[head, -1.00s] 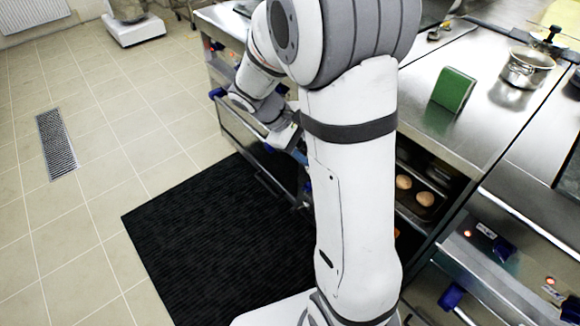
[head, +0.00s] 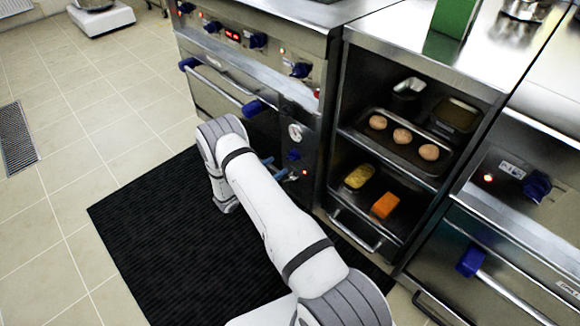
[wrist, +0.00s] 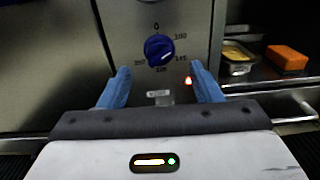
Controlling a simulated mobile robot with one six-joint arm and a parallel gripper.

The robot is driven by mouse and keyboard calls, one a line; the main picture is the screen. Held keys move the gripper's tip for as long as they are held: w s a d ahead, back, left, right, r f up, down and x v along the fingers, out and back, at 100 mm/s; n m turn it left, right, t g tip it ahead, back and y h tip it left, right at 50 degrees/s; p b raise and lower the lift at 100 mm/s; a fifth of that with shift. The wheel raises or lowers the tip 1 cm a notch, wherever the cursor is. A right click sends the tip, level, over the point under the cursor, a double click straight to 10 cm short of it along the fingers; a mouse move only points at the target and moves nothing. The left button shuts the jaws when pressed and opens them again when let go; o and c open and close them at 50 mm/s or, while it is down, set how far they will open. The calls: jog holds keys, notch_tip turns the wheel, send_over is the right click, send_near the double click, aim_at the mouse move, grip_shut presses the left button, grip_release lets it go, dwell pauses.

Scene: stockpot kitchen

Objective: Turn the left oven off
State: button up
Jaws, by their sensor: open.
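The left oven (head: 222,100) stands at the left in the head view, its door closed and its handle ending in blue caps. A blue knob (head: 293,154) is on the lower panel right of the door, below a round dial. In the wrist view the knob (wrist: 158,49) is ahead, with 0 at the top of its scale and a pale mark at its lower right, away from 0. An orange lamp (wrist: 188,80) glows below right of it. My gripper (wrist: 160,72) is open, its blue fingers either side of and below the knob; contact is not visible. It also shows in the head view (head: 275,168).
An open shelf unit (head: 345,133) right of the oven holds a tray of buns (head: 402,136), a yellow-filled container (head: 358,178) and an orange block (head: 385,205). Another oven (head: 500,260) with a blue-ended handle stands at right.

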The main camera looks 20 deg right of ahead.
aim_at(289, 159)
jog(key=shift+w+d+f+t, duration=0.15)
jog(key=shift+f, duration=0.25)
jog(key=shift+w+d+f+t, duration=0.1)
jog(key=shift+d+f+t, duration=0.05)
jog(key=shift+f, duration=0.2)
jog(key=b+x, duration=0.2)
jog(key=x, duration=0.5)
jog(key=shift+r, duration=0.1)
jog(key=shift+c, duration=0.3)
